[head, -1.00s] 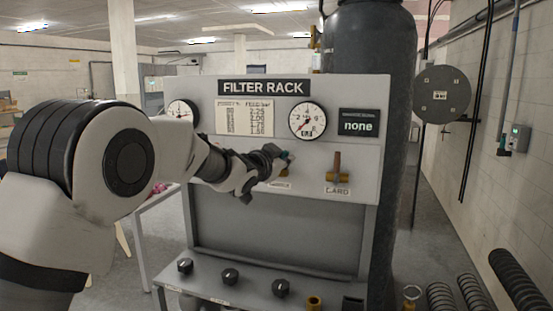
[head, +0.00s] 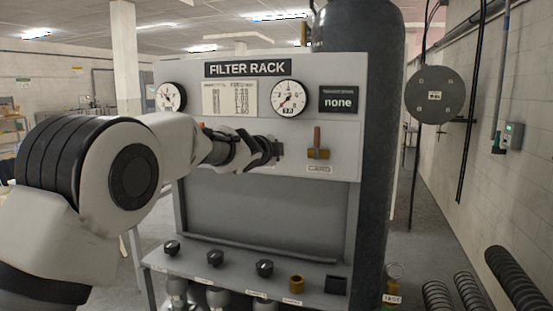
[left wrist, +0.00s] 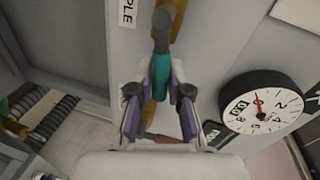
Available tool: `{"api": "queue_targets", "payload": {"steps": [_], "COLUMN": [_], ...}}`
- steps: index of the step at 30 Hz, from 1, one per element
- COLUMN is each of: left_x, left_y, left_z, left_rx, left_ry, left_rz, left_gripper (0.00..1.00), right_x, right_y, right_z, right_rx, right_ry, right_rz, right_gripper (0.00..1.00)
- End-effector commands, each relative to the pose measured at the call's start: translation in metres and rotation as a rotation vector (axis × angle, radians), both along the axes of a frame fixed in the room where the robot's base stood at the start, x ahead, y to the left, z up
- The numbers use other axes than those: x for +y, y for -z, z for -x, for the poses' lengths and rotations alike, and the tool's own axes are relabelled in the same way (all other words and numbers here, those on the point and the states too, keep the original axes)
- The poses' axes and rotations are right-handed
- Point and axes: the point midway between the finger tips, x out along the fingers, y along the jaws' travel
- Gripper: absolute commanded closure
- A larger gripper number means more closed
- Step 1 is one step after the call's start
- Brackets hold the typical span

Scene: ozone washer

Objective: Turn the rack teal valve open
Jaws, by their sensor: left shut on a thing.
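The teal valve handle (left wrist: 165,72) shows in the left wrist view between the two purple finger pads of my left gripper (left wrist: 165,98), which is shut on it. A dark grey part and a brass-coloured body (left wrist: 172,6) lie just above the handle in that view. In the head view my left gripper (head: 272,152) is at the front panel of the filter rack (head: 245,185), and it hides the teal handle there. How far the valve is turned cannot be told. My right gripper is not in view.
A second valve with a brown upright handle (head: 317,138) sits close right of my gripper; a brown handle also shows in the left wrist view (left wrist: 160,138). A round gauge (head: 289,98) and a dark display reading "none" (head: 338,100) are above. Black knobs (head: 264,267) line the lower shelf.

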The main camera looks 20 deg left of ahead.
Motion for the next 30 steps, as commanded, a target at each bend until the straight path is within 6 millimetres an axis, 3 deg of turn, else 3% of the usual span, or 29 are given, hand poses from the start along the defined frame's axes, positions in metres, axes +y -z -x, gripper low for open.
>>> {"api": "queue_targets", "payload": {"steps": [1,9,26,27,29,30], "left_x": [-0.001,-0.001,-0.001,-0.001,-0.001,-0.001], "left_y": [0.006,0.011,0.011,0.011,0.011,0.011], "left_z": [0.000,0.000,0.000,0.000,0.000,0.000], "left_rx": [-0.002,-0.004,-0.004,-0.004,-0.004,-0.004], "left_ry": [0.001,0.001,0.000,0.000,0.000,0.000], "left_rz": [-0.029,-0.147,-0.180,-0.180,-0.180,-0.180], "left_gripper": [1.00,1.00,1.00,0.72,0.56,0.56], "right_x": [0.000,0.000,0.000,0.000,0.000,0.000], "right_y": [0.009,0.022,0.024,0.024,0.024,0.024], "right_z": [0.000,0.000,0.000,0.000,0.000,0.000], "right_rx": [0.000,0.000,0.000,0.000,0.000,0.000], "right_ry": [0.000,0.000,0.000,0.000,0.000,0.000], "right_rz": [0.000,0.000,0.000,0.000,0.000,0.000], "right_gripper": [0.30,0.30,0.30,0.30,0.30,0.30]}}
